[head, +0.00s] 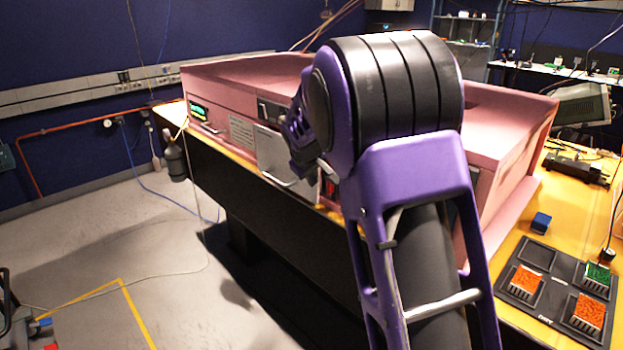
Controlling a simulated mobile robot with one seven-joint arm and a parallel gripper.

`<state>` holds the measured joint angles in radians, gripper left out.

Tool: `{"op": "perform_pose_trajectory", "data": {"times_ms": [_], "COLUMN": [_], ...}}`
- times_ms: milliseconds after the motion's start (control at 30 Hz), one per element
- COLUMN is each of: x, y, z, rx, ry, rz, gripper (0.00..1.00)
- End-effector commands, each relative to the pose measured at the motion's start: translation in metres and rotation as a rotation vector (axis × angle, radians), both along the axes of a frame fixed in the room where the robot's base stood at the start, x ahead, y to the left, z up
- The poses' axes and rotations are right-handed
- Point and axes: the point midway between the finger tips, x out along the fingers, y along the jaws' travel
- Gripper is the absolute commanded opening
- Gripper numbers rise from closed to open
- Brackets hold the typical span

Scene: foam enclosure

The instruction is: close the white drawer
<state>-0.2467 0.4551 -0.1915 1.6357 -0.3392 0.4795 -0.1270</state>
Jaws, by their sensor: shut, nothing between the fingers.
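The white drawer (272,152) shows as a pale front panel in the front face of the pink enclosure (225,102), left of my arm. Its front seems to stand a little proud of the pink face; how far it is open I cannot tell. My gripper (304,172) is partly hidden behind my large purple and black arm link. It is shut and empty, at the right edge of the drawer front. Whether it touches the drawer I cannot tell.
The enclosure stands on a bench with a dark front (200,165). A labelled panel (241,130) is left of the drawer. At right are a black tray (520,290) with orange and green blocks and a blue block (541,222). The floor at left is mostly clear.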

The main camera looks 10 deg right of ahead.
Motion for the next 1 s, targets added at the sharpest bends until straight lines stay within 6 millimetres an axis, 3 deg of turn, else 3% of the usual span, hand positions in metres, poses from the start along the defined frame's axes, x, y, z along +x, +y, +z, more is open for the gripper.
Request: {"op": "perform_pose_trajectory", "data": {"times_ms": [267,700,1000], "x": [-0.014,-0.075,-0.098], "y": [0.006,0.024,0.030], "z": [0.022,0.107,0.136], "rx": [0.001,0.002,-0.001], "ry": [-0.003,-0.004,0.000], "rz": [0.002,0.001,0.000], "gripper": [0.00,0.00,0.00]}}
